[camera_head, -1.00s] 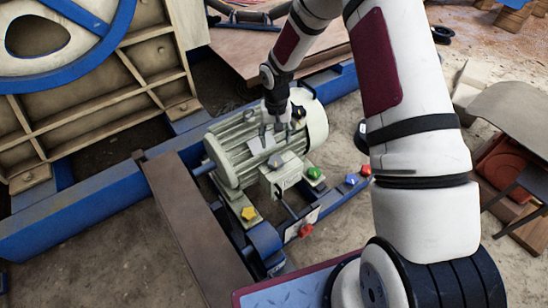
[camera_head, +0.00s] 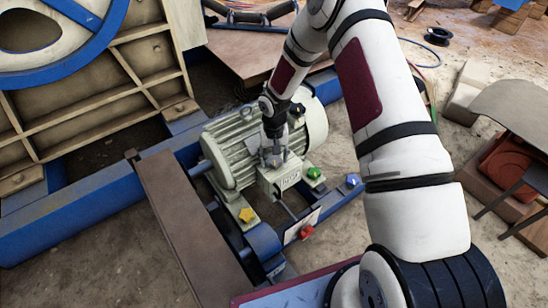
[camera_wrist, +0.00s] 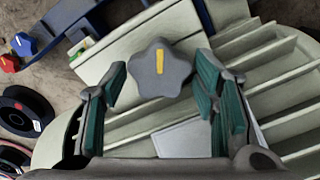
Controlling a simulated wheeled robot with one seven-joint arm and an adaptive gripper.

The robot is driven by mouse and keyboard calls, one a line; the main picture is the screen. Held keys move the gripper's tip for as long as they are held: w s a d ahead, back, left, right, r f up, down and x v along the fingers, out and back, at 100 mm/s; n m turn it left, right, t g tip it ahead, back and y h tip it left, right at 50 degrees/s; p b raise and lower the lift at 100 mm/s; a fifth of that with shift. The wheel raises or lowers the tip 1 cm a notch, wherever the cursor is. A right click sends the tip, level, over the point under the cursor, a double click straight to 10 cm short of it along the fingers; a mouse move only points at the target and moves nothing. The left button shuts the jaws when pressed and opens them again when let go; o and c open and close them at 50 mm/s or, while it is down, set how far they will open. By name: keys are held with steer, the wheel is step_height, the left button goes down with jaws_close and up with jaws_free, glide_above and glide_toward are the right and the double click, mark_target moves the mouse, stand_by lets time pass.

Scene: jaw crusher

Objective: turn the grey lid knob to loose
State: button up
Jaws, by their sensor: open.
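The grey lid knob (camera_wrist: 160,68) is star-shaped with a yellow mark pointing nearly straight up in the wrist view. It sits on the pale lid of the terminal box (camera_head: 286,180) at the motor's side. My gripper (camera_wrist: 162,80) is open, with one teal-padded finger to the left of the knob and one to the right. Gaps show between knob and fingers; how deep the tips reach cannot be told. In the head view my gripper (camera_head: 273,157) is down at the box, largely covering the knob.
The ribbed motor (camera_head: 232,150) stands close around the box. Yellow (camera_head: 247,214), green (camera_head: 314,173), blue (camera_head: 352,180) and red (camera_head: 306,231) knobs are nearby. A brown beam (camera_head: 190,225) lies left. Black reels (camera_wrist: 22,110) show at the wrist view's left.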

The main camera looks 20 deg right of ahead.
steer(key=c, duration=0.9)
steer(key=shift+o, duration=0.2)
steer(key=shift+n, duration=0.3)
steer(key=n+p, duration=0.1)
steer(key=n, duration=0.2)
steer(key=shift+n+p, duration=0.35)
steer(key=shift+n, duration=0.05)
steer(key=n+p, duration=0.1)
steer(key=n, duration=0.3)
steer(key=n+p, duration=0.1)
steer(key=n, duration=0.4)
steer(key=n+p, duration=0.1)
steer(key=n, duration=0.3)
steer(key=shift+n, duration=0.7)
